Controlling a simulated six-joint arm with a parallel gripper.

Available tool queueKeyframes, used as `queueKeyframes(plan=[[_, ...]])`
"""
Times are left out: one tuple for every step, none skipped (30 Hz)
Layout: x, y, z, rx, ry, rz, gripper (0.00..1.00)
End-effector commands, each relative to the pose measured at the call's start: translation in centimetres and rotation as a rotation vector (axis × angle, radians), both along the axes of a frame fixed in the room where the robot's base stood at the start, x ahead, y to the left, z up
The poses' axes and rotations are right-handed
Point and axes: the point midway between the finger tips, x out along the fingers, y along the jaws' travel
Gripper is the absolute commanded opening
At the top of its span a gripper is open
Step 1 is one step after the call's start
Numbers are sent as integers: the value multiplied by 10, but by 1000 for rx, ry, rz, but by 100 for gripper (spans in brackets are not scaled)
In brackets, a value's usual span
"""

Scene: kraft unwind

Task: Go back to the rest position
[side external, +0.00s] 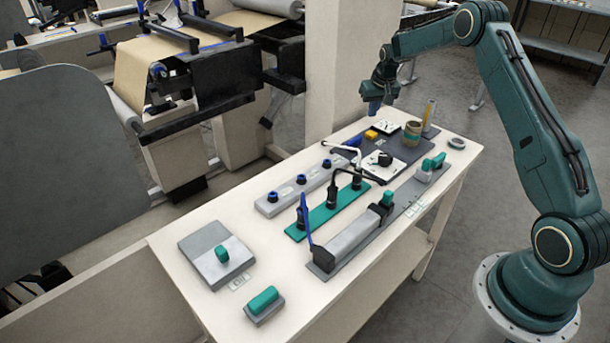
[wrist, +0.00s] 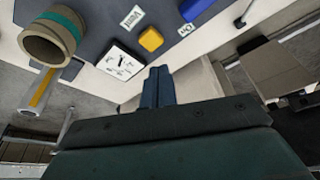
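My gripper (side external: 374,106) hangs above the far end of the white table (side external: 175,240), fingers pointing down, apart from everything on it. In the wrist view its two blue fingers (wrist: 158,88) lie side by side with nothing seen between them. A tan roll with a green band (wrist: 48,38) shows at upper left there.
A teal plate with black posts (side external: 320,215), a long grey unit (side external: 350,240) and a grey block with teal handle (side external: 264,305) stand on the table. A machine with a brown paper web (side external: 150,65) is behind. The air around my gripper looks clear.

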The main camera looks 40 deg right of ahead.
Motion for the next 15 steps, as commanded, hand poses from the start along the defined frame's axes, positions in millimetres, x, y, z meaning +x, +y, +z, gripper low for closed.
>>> queueKeyframes(plan=[[-1,7,11,-2,-5,9,0],[-1,11,17,-3,-6,14,0],[-2,17,26,-4,-9,21,0],[-3,22,33,-6,-11,27,0],[-5,27,40,-7,-12,34,0],[-7,34,50,-9,-17,41,0],[-9,39,58,-10,-19,48,0],[-11,45,66,-11,-21,56,0],[-14,53,76,-12,-24,64,0],[-16,59,83,-14,-27,71,0],[-19,65,90,-14,-29,78,0],[-23,73,100,-16,-31,88,0],[-26,78,106,-16,-33,94,0],[-30,84,113,-17,-35,100,0],[-34,92,122,-19,-38,110,0]])
